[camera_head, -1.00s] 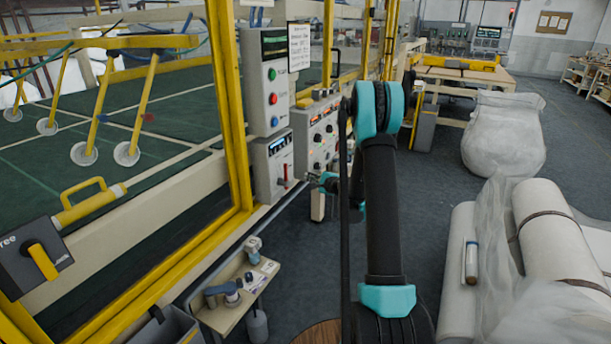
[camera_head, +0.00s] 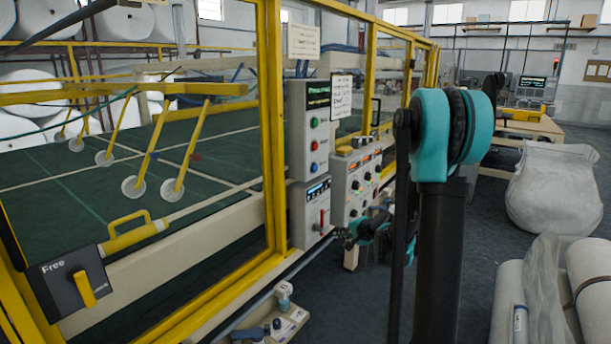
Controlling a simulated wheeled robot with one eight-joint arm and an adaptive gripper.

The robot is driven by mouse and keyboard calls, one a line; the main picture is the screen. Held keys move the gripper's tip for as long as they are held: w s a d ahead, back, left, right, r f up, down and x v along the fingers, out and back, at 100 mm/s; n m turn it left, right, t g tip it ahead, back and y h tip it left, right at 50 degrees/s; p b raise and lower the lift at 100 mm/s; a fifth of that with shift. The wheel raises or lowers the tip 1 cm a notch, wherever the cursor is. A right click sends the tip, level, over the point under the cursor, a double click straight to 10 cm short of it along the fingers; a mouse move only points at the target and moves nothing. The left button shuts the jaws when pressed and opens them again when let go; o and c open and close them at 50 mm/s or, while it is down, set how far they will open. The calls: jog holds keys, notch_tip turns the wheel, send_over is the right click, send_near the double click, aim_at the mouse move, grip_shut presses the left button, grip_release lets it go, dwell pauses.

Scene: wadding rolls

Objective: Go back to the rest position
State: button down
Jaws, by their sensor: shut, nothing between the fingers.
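My arm (camera_head: 438,230) rises in the right middle of the head view, with a teal joint at its top. My gripper (camera_head: 345,237) shows small and dark beyond the arm, beside the lower part of the grey control boxes. It looks shut and I see nothing held in it. The arm's black links hide part of what lies behind, and I cannot tell whether the gripper touches the boxes.
Control boxes with buttons (camera_head: 311,130) and knobs (camera_head: 356,185) stand by the yellow machine frame (camera_head: 272,130). A small shelf (camera_head: 290,325) is below. A wrapped bundle (camera_head: 555,190) and white rolls (camera_head: 592,280) are at right. Grey floor (camera_head: 475,245) is open between.

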jog(key=s+d+f+n+g+h, duration=0.1)
jog(key=s+d+n+h, duration=0.1)
jog(key=s, duration=0.9)
jog(key=s+d+f+n+g+h, duration=0.2)
jog(key=s+n, duration=0.2)
jog(key=s, duration=0.8)
jog(key=s+d+f+n+g+h, duration=0.1)
jog(key=s+n, duration=0.3)
jog(key=s, duration=0.7)
jog(key=shift+s+d+f+g+h, duration=0.25)
jog(key=shift+d+g+h, duration=0.3)
jog(key=shift+g, duration=0.15)
